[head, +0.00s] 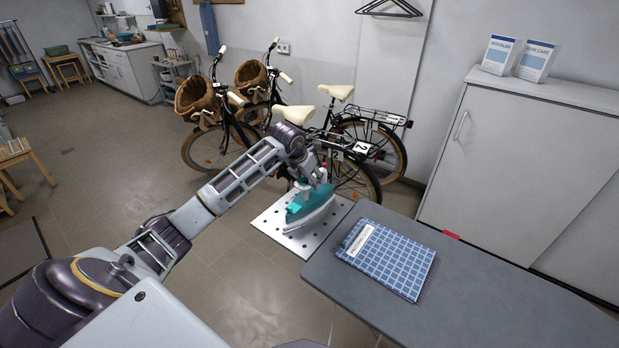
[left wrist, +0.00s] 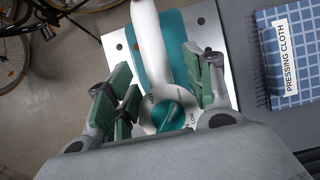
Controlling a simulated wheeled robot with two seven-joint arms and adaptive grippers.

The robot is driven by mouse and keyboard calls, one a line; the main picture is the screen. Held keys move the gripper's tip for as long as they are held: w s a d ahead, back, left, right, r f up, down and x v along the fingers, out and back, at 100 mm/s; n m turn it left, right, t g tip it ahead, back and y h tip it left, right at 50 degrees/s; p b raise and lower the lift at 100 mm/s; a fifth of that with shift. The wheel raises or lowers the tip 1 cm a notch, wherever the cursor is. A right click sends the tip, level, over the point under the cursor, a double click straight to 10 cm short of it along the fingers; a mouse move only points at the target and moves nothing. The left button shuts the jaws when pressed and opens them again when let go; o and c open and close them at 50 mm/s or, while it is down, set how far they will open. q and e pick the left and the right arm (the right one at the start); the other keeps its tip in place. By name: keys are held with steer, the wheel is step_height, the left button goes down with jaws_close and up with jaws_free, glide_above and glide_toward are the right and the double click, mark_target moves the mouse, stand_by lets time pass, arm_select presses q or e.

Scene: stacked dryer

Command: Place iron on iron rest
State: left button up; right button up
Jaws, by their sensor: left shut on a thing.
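The teal and white iron (head: 311,211) is over the iron rest (head: 270,225), a pale metal plate with holes at the ironing board's left end. My left gripper (head: 312,181) is above the iron, shut on its handle. In the left wrist view, the green-padded fingers (left wrist: 163,78) stand either side of the iron's white handle (left wrist: 149,40), above a teal dial. Part of the iron rest (left wrist: 207,28) shows beneath. I cannot tell whether the iron's sole touches the plate. My right gripper is not in view.
A blue checked pressing cloth (head: 390,260) lies on the grey ironing board (head: 470,295), right of the iron rest. Two bicycles (head: 350,150) stand behind the rest. A white cabinet (head: 530,170) with two boxes on top stands at the right.

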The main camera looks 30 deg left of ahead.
arm_select(q)
steer(key=o, duration=1.6)
steer(key=shift+s, duration=0.1)
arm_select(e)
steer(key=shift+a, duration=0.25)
arm_select(q)
steer(key=b+v, duration=0.1)
steer(key=v, duration=0.9)
steer(key=shift+r, duration=0.25)
steer(key=shift+v, duration=0.8)
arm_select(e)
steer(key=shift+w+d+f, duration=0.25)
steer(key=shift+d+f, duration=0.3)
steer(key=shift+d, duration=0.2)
